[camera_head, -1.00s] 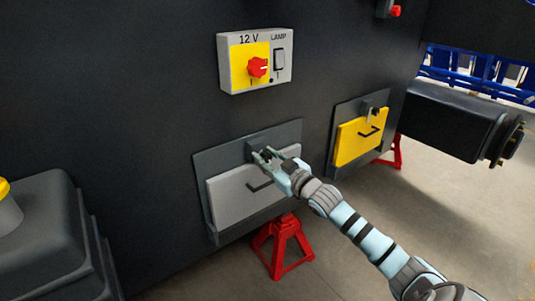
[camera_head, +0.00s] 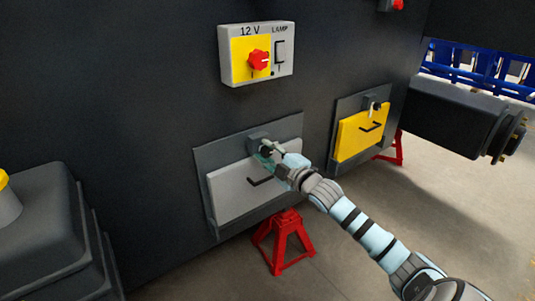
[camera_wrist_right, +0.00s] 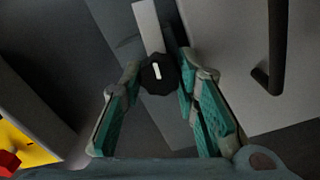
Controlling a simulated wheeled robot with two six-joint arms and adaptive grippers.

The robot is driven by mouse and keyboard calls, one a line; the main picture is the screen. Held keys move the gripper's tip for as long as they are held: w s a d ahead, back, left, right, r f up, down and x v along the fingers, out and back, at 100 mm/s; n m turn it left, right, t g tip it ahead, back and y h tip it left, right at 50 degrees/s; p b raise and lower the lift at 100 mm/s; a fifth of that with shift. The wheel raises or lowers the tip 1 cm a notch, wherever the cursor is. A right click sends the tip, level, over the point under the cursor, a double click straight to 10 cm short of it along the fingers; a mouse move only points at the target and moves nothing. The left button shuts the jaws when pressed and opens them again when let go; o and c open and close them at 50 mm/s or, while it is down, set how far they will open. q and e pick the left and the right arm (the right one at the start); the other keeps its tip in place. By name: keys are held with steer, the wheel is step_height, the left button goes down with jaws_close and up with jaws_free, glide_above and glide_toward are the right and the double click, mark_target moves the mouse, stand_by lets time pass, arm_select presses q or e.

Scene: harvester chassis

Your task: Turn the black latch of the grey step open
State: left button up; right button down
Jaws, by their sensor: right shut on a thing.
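The grey step (camera_head: 235,190) is a flat panel folded up in a dark frame on the chassis wall, with a black bar handle (camera_head: 260,181) that also shows in the wrist view (camera_wrist_right: 278,45). Its black latch (camera_wrist_right: 158,74) is a dark knob with a white mark, at the top of the step. My right gripper (camera_head: 266,153) is at the latch, and in the wrist view its fingers (camera_wrist_right: 158,80) are shut on the knob from both sides. In the head view the fingers partly hide the latch. My left gripper is not in view.
A yellow step (camera_head: 358,136) with its own latch is to the right. A 12 V lamp switch box (camera_head: 240,65) with a red knob is above. Red stands (camera_head: 285,240) are under the chassis. A dark stepped housing (camera_head: 50,225) is at the left.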

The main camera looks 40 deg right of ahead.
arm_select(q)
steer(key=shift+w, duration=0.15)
arm_select(e)
steer(key=shift+n, duration=0.7)
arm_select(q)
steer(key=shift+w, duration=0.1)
arm_select(e)
steer(key=c, duration=2.4)
jaws_free()
steer(key=c, duration=2.4)
jaws_free()
